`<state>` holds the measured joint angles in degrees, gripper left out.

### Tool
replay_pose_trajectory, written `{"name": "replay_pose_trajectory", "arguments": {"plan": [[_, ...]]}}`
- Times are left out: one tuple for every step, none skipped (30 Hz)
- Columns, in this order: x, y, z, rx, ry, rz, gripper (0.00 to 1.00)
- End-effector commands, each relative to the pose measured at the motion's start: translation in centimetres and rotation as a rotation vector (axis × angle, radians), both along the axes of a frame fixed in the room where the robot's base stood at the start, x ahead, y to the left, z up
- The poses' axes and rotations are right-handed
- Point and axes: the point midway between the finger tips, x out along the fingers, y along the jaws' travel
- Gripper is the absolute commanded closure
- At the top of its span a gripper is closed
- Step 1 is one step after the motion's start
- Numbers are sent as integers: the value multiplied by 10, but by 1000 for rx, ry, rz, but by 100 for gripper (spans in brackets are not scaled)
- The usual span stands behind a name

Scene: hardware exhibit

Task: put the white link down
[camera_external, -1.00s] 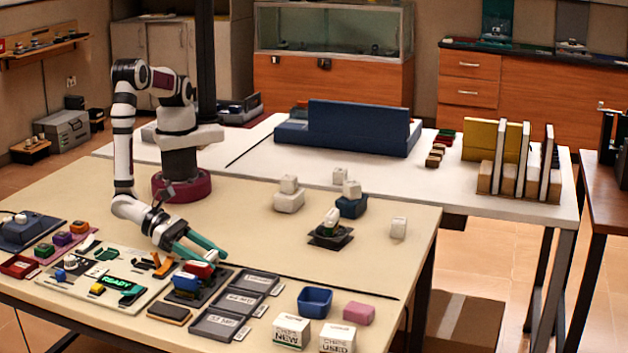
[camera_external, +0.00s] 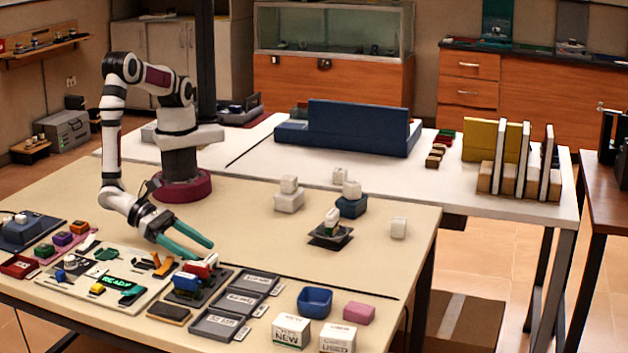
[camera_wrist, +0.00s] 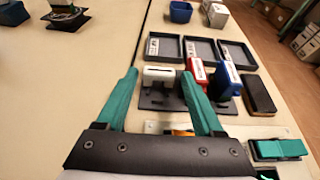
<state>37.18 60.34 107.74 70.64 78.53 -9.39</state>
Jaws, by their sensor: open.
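The white link (camera_wrist: 161,76) stands on a dark plate (camera_wrist: 150,104), next to a red link (camera_wrist: 198,72) and a blue link (camera_wrist: 227,77). In the outside view the white link (camera_external: 212,260) shows behind the red link (camera_external: 199,270), partly hidden by it; the blue link (camera_external: 186,282) is in front. My gripper (camera_external: 204,251) is open and empty, with its green fingers spread above and behind the plate. In the wrist view my gripper's fingertips (camera_wrist: 159,75) lie to either side of the white link, apart from each other, and do not hold it.
Three grey trays (camera_external: 226,315) stand right of the plate. A dark pad (camera_external: 169,313) lies in front. A board with a green display (camera_external: 118,285) is at left. A blue bin (camera_external: 315,301) and a pink block (camera_external: 359,313) stand farther right.

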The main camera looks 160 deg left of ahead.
Motion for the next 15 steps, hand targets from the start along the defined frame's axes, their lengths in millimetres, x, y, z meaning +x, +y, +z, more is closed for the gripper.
{"name": "replay_pose_trajectory", "arguments": {"plan": [[-7,-10,5,-2,-2,-6,31],[-12,-14,8,-1,-1,-5,31],[-19,-21,12,-1,-1,-5,31],[-24,-26,15,0,-1,-5,31],[-28,-30,17,0,-1,-5,31],[-34,-36,21,-1,-1,-5,31],[-39,-40,23,-1,-1,-4,31],[-42,-43,25,0,0,-4,31],[-46,-47,27,1,-1,-3,31],[-48,-49,29,0,-2,-3,31],[-50,-51,30,0,0,-1,31],[-52,-52,32,-3,-1,4,31],[-53,-49,36,-9,-4,20,31],[-54,-43,43,-23,-9,52,31],[-57,-29,57,-54,-18,118,31]]}}
